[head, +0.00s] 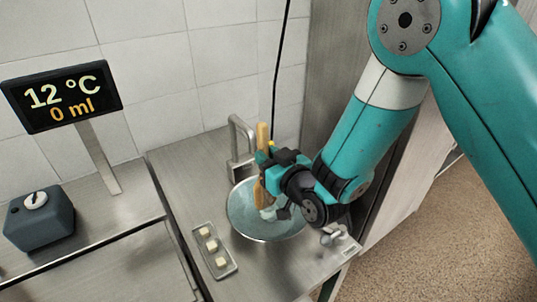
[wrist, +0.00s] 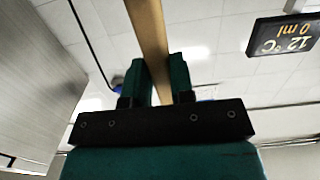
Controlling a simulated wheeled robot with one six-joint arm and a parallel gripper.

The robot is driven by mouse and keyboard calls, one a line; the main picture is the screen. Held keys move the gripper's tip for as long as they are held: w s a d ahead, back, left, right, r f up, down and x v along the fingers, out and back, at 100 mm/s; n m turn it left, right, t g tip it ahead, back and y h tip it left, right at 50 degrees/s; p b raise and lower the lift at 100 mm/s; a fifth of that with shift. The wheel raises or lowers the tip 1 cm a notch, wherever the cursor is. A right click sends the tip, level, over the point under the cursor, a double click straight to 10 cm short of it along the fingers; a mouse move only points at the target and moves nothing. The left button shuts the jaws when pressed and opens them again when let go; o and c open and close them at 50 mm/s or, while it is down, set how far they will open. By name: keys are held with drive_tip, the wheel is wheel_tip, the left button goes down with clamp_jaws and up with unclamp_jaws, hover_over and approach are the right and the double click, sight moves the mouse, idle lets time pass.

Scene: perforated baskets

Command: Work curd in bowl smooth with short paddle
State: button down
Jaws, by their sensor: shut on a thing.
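The bowl (head: 241,218) is a wide round metal bowl on the steel counter. My gripper (head: 265,178) is over the bowl and shut on the wooden paddle (head: 262,135). The paddle stands close to upright, with its handle above the gripper and its lower end reaching down into the bowl. The wrist view shows the paddle (wrist: 148,30) between the two teal fingers (wrist: 160,85). Something pale, perhaps the curd (head: 268,213), shows in the bowl at the paddle's lower end. My gripper and arm hide much of the bowl's right side.
A small metal tray (head: 226,268) with pale cubes lies left of the bowl. A bent metal tap (head: 236,128) stands behind it. A display (head: 62,95) reads 12 °C and 0 ml. A dark box with a knob (head: 40,222) sits at left. A grey panel rises behind my arm.

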drive_tip(key=shift+w+d+f+b, duration=0.2)
drive_tip(key=shift+w+b, duration=0.25)
drive_tip(key=shift+b, duration=2.8)
drive_tip(key=shift+d+b, duration=0.6)
drive_tip(key=shift+b, duration=2.55)
drive_tip(key=shift+s+a+f+p, duration=0.15)
drive_tip(key=shift+s+a+p, duration=0.45)
drive_tip(key=shift+a+p, duration=0.35)
drive_tip(key=shift+d, duration=0.1)
wheel_tip(320, 180, up, 9)
drive_tip(key=p, duration=0.5)
drive_tip(key=shift+r, duration=0.2)
